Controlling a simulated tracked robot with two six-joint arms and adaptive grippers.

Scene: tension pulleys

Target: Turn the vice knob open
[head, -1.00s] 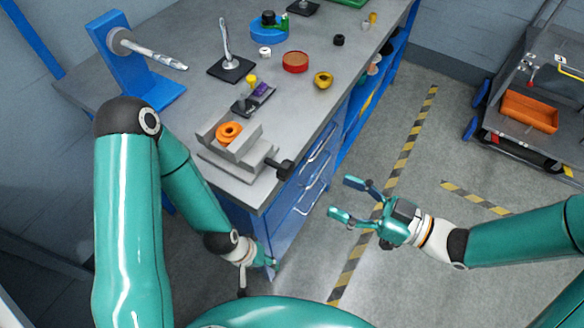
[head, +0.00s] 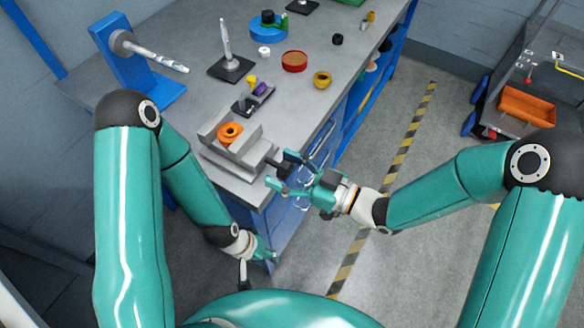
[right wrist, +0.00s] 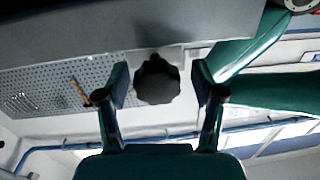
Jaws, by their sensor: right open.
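The grey vice (head: 236,152) sits at the workbench's near corner, with an orange ring-shaped part (head: 229,133) between its jaws. Its black knob (head: 280,170) sticks out past the bench edge; the right wrist view shows the knob (right wrist: 157,80) as a dark lobed disc. My right gripper (head: 279,170) is at the knob. In the right wrist view its open fingers (right wrist: 160,84) stand on either side of the knob, with a gap on each side. My left gripper (head: 272,258) hangs low beside the bench's blue front; its finger opening is too small to tell.
The workbench (head: 190,110) carries a blue stand with a spindle (head: 125,55), a black-based post (head: 231,65), a red round dish (head: 294,62) and a yellow ring (head: 322,79). Blue drawers with handles lie below the knob. Floor to the right is clear up to a cart (head: 530,90).

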